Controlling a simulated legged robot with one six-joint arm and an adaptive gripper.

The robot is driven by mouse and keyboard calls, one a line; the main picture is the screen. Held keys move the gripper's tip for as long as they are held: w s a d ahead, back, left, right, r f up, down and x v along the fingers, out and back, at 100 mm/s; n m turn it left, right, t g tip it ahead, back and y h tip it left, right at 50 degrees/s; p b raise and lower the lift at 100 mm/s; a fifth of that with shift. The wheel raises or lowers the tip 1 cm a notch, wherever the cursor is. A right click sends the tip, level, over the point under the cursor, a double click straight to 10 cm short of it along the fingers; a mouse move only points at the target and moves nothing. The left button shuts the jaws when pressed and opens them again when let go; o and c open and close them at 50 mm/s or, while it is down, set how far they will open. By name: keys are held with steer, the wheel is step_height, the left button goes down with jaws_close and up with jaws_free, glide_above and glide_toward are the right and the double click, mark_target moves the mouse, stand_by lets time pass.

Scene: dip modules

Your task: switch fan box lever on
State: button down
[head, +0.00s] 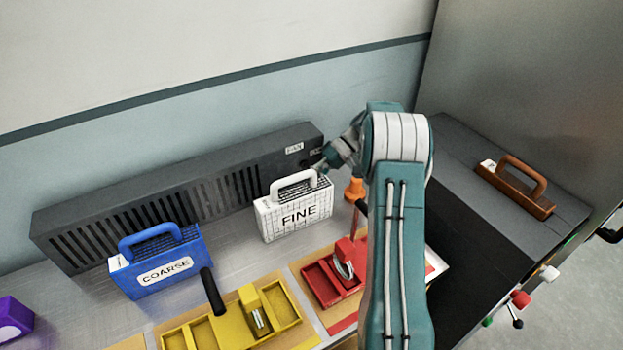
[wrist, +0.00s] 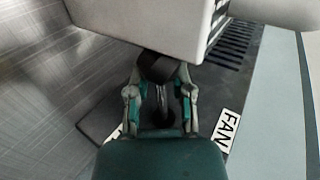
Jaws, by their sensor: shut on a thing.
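The fan box (head: 150,205) is a long dark grey vented housing against the wall, with a FAN label near its right end. The label also shows in the wrist view, on the box's dark face (wrist: 215,85). My gripper (head: 328,160) is at the right end of the box, partly hidden by my arm. In the wrist view my gripper's fingers (wrist: 159,72) are on either side of the fan box lever (wrist: 161,97), shut on its dark knob. The lever's metal shaft runs between them to a dark round base. The lever is hidden in the head view.
The white FINE box (head: 296,208) stands just in front of the fan box, close to my gripper, and looms in the wrist view. A blue COARSE box (head: 158,262), yellow tray (head: 235,325) and red tray (head: 330,285) are nearby. A brown handled block (head: 515,188) lies right.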

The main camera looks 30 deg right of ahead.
steer(key=shift+s+d+r+m+g, duration=0.15)
steer(key=shift+r+m+g, duration=0.35)
steer(key=shift+g, duration=0.2)
steer(key=shift+c, duration=2.2)
jaws_free()
steer(key=shift+s, duration=0.1)
steer(key=shift+d, duration=0.1)
steer(key=shift+w+d+r, duration=0.15)
steer(key=shift+w+d, duration=0.05)
steer(key=shift+d, duration=0.05)
steer(key=s+v, duration=0.1)
steer(key=v, duration=0.5)
steer(key=shift+w+d+r, duration=0.15)
steer(key=shift+w+d, duration=0.25)
steer(key=shift+w, duration=0.05)
